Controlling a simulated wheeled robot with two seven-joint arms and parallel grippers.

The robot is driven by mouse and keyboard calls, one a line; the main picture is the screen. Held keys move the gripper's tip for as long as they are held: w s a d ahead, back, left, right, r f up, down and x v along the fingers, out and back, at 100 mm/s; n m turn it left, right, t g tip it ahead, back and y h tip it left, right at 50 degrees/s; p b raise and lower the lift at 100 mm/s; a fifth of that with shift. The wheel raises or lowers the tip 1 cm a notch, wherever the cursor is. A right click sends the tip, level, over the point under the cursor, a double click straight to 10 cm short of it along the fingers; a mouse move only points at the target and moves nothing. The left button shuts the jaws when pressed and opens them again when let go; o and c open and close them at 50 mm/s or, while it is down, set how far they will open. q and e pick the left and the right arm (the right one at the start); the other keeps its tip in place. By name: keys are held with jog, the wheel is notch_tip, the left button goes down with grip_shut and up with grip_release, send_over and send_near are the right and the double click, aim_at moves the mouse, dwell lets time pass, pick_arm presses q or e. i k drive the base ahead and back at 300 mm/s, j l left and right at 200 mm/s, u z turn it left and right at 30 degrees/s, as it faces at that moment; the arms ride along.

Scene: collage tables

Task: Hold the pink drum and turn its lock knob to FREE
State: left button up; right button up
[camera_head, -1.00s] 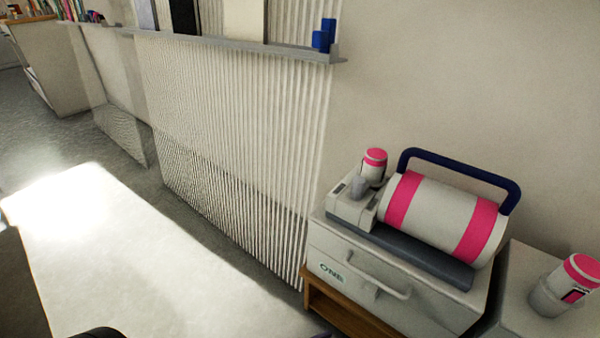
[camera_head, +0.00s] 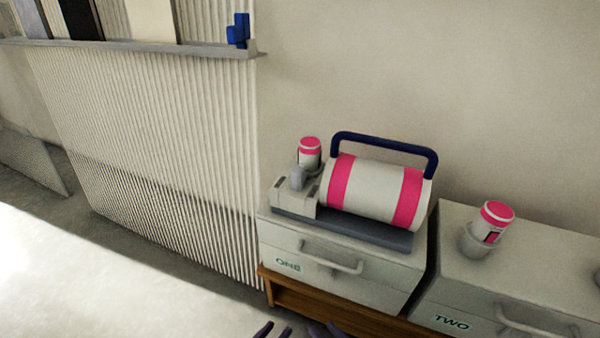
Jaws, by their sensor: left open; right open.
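The drum (camera_head: 376,190), white with two pink bands, lies on its side in a grey cradle (camera_head: 350,232) on top of the box marked ONE. A dark blue handle (camera_head: 385,142) arches over it. A grey knob (camera_head: 297,178) stands on the pale block at the drum's left end; no FREE mark is readable. My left gripper (camera_head: 275,332) shows only as dark fingertips at the bottom edge, open and empty. My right gripper (camera_head: 326,331) shows beside it, also open and empty. Both are well below the drum and touch nothing visible.
A pink-and-white canister (camera_head: 310,153) stands behind the knob. Another canister (camera_head: 494,222) sits in a holder on the box marked TWO (camera_head: 465,290). Box ONE (camera_head: 375,270) has a front handle and rests on a wooden stand (camera_head: 300,298). A ribbed panel (camera_head: 150,160) and a shelf (camera_head: 130,45) are at left.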

aim_at(298, 175)
jog(key=j+z, duration=0.75)
jog(key=i+j, duration=0.05)
